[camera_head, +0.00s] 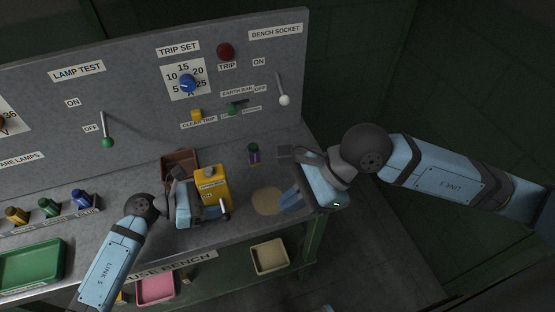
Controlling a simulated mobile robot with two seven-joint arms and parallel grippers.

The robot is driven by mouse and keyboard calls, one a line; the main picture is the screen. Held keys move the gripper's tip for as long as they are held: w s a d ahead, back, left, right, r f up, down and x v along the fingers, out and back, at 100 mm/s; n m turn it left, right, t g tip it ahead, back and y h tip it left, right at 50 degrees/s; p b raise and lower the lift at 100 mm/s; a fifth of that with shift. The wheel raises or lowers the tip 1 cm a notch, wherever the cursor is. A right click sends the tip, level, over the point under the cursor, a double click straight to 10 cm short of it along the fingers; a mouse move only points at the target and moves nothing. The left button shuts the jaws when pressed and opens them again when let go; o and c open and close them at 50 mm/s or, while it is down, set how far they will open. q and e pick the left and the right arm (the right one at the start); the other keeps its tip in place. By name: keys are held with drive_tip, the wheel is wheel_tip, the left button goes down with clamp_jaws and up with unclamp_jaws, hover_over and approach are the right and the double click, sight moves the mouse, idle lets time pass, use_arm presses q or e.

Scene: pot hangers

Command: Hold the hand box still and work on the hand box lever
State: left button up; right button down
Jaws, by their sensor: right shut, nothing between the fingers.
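The yellow hand box (213,185) stands on the bench, with a dark round knob on its top. A small pale-tipped lever (225,212) shows at its lower front right corner. My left gripper (200,207) is right against the left side of the box, and a dark part of it overlaps the lower front. Its fingertips are partly hidden, so its grip is unclear. My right gripper (284,203) is shut and empty, to the right of the box and apart from it, over a pale round patch (268,200) on the bench.
A brown open box (180,160) stands behind the hand box. A dark purple and green bottle-like item (254,153) stands to its right. The upright panel (130,80) carries levers and knobs. A green tray (30,262) and coloured lamps are at left.

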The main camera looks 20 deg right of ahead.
use_arm(q)
drive_tip(key=o, duration=0.4)
drive_tip(key=shift+o, duration=0.2)
drive_tip(key=shift+a, duration=0.1)
